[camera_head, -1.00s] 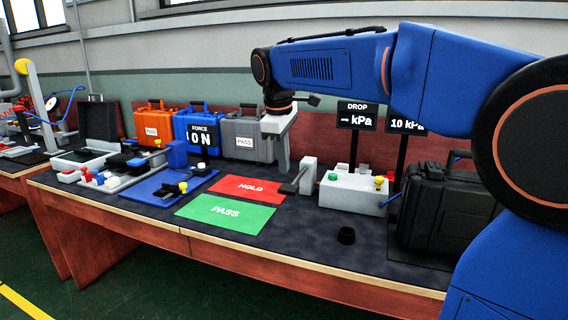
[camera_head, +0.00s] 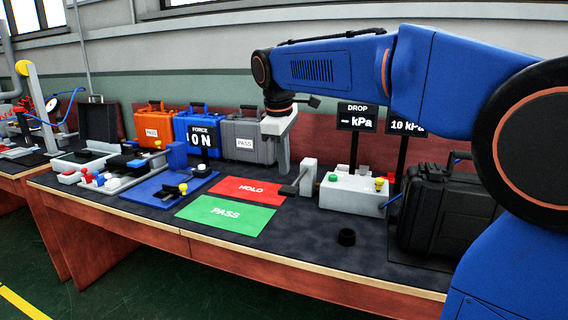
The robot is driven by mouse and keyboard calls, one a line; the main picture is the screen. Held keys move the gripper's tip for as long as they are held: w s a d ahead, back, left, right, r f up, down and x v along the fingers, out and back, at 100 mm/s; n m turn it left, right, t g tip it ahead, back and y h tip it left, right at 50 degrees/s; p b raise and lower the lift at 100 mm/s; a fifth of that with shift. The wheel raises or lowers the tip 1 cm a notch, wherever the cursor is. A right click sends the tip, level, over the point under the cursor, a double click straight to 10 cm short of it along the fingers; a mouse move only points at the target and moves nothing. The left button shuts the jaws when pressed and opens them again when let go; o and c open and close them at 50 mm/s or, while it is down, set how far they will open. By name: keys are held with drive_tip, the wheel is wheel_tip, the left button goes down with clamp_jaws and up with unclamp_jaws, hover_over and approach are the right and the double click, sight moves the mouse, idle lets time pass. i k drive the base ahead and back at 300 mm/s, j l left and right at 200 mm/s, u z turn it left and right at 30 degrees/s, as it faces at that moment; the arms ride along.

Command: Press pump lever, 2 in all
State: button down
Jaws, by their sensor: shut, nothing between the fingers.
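The pump lever (camera_head: 289,189) is a dark bar reaching left from a grey upright block (camera_head: 308,176) on the table. It sits to the left of a white box with a green button and a yellow knob (camera_head: 352,194). My gripper (camera_head: 284,171) points down, with its shut fingers just above the lever's outer part. No object shows in the fingers. I cannot tell whether the fingertips touch the lever.
The red HOLD mat (camera_head: 251,189) and green PASS mat (camera_head: 226,212) lie to the left. DROP (camera_head: 357,116) and FORCE (camera_head: 202,136) displays stand behind.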

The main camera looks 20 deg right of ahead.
sight(299, 178)
drive_tip(key=k+l, duration=0.1)
drive_tip(key=l, duration=1.35)
drive_tip(key=k+u, duration=0.05)
